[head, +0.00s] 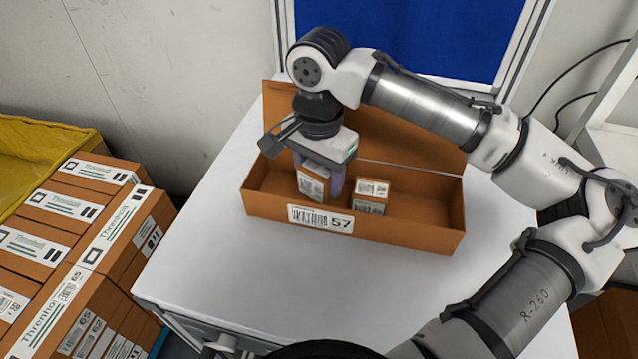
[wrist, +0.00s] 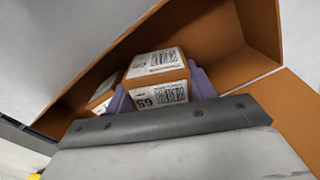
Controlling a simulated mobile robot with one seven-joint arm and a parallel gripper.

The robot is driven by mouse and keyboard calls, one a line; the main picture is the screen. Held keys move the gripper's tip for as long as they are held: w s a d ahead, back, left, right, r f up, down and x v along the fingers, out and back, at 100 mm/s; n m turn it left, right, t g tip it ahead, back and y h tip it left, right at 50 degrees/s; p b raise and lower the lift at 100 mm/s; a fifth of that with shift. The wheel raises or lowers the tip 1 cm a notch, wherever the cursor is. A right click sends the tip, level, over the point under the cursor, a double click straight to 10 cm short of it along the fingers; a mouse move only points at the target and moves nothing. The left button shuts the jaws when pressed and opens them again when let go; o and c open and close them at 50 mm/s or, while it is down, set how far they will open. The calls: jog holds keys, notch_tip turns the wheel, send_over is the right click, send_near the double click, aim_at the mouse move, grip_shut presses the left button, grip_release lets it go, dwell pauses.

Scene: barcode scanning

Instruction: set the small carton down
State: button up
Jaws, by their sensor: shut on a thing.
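A small carton (head: 311,184) with white barcode labels is between the purple fingers of my gripper (head: 318,180). In the wrist view the small carton (wrist: 156,80) shows a label with the number 65, and my gripper (wrist: 160,92) is shut on it from both sides. The carton is inside the left half of the open brown box (head: 400,234), whose front label reads 57. The front wall hides the carton's lower edge, so I cannot tell whether it touches the box floor. A second small carton (head: 371,195) stands in the box just right of my gripper.
The brown box stands on a white table (head: 215,255), its lid raised at the back. The box's right part is empty. Stacked labelled cartons (head: 85,245) stand left of the table, with a yellow container (head: 40,150) behind. A blue panel (head: 410,35) is behind the table.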

aim_at(319, 188)
jog(key=shift+f, duration=1.5)
jog(key=shift+f, duration=0.15)
jog(key=o, duration=1.1)
notch_tip(319, 188, up, 12)
jog(key=shift+r+b, duration=0.2)
jog(key=shift+b, duration=0.1)
